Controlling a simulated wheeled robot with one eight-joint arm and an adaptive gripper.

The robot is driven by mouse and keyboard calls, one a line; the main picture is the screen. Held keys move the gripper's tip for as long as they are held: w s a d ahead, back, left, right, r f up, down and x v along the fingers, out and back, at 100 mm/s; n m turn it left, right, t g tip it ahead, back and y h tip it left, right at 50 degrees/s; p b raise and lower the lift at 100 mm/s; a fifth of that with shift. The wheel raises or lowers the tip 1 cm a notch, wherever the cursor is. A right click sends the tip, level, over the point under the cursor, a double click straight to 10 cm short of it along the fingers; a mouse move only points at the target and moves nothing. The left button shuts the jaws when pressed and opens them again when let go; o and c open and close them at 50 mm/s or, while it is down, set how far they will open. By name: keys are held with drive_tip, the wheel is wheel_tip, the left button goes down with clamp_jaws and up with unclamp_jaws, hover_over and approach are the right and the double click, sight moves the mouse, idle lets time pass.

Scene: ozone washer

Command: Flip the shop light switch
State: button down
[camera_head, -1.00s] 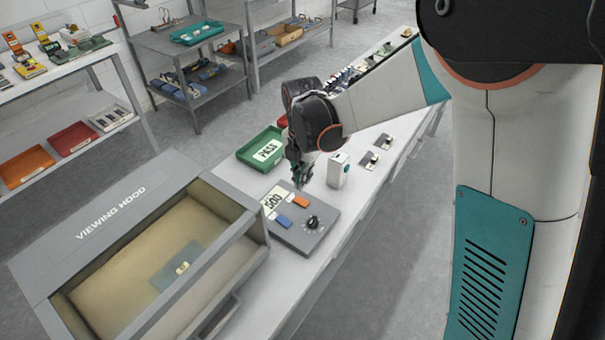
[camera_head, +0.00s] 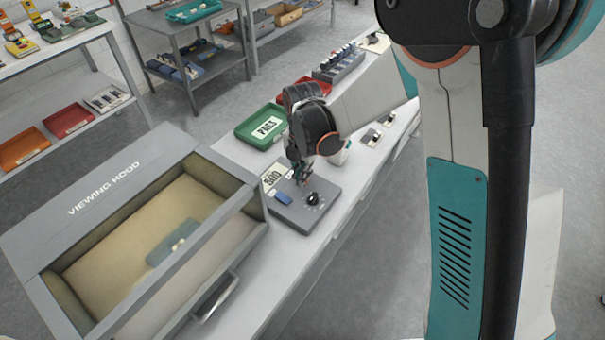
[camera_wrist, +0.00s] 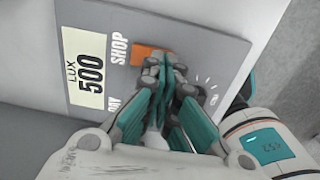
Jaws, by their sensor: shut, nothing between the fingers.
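A grey control panel (camera_head: 318,213) lies on the bench and also shows in the wrist view (camera_wrist: 205,42). An orange switch (camera_wrist: 143,54) sits beside the word SHOP. A blue switch (camera_head: 283,199) is on the panel's near left part in the head view. My gripper (camera_wrist: 165,66) is shut and empty. Its fingertips are over the orange switch's edge and hide part of it; I cannot tell whether they touch. In the head view my gripper (camera_head: 303,181) mostly hides the orange switch.
A black knob (camera_head: 312,198) is on the same panel, close to my gripper. The viewing hood (camera_head: 112,195) stands to the left. The bench front is clear.

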drive_tip(key=shift+s+f, duration=0.1)
drive_tip(key=shift+f, duration=0.3)
drive_tip(key=shift+r, duration=0.1)
drive_tip(key=shift+w+a+r, duration=0.2)
drive_tip(key=shift+w+a, duration=0.3)
drive_tip(key=shift+a, duration=0.05)
drive_tip(key=shift+r, duration=0.1)
